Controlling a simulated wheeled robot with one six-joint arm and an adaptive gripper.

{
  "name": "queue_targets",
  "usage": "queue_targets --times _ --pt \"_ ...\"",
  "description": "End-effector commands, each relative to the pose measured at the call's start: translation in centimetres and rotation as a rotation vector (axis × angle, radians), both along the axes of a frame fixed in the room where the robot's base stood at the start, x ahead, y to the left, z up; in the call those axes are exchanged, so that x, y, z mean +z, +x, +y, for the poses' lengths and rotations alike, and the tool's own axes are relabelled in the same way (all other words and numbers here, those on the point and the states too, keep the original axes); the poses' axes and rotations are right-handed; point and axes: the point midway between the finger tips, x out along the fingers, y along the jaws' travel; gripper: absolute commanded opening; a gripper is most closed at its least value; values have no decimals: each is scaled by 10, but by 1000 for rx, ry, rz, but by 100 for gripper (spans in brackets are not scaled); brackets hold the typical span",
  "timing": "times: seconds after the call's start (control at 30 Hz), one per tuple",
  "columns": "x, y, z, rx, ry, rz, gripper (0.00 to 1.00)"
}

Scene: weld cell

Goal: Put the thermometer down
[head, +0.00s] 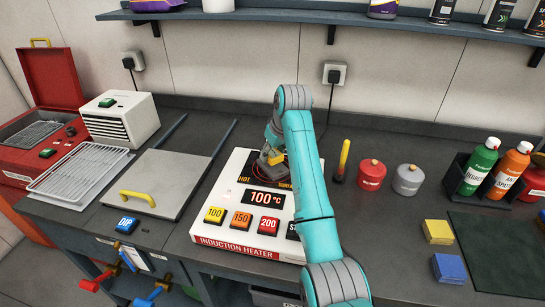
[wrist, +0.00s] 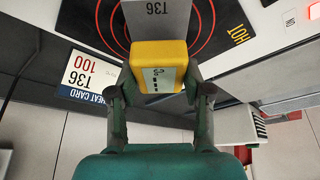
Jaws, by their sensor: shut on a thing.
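My gripper (wrist: 157,92) is shut on a yellow block-shaped thing with a small pale display, which I take to be the thermometer (wrist: 160,55). In the wrist view it is between my two fingers, beside a grey block marked T36 (wrist: 160,18). In the head view the thermometer (head: 277,158) shows as a small yellow patch over the induction heater (head: 213,195), partly hidden by my arm. I cannot tell whether it touches the grey block. The heater's display reads 100°C and its plate is marked HOT.
A heat card (wrist: 88,75) reading T36 100 lies behind the heater. A yellow-and-black stick (head: 343,160), a red pot (head: 371,175) and a grey pot (head: 408,180) stand right of my arm. A lidded dip tank (head: 165,183) is left.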

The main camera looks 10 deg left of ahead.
Motion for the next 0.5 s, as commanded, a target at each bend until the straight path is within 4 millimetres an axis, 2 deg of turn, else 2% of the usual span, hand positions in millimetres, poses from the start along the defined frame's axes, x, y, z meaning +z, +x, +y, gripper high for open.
queue_targets --times 0.13,0.5 --pt "-17 0 0 0 0 0 12" --pt "-20 0 0 0 0 0 12"
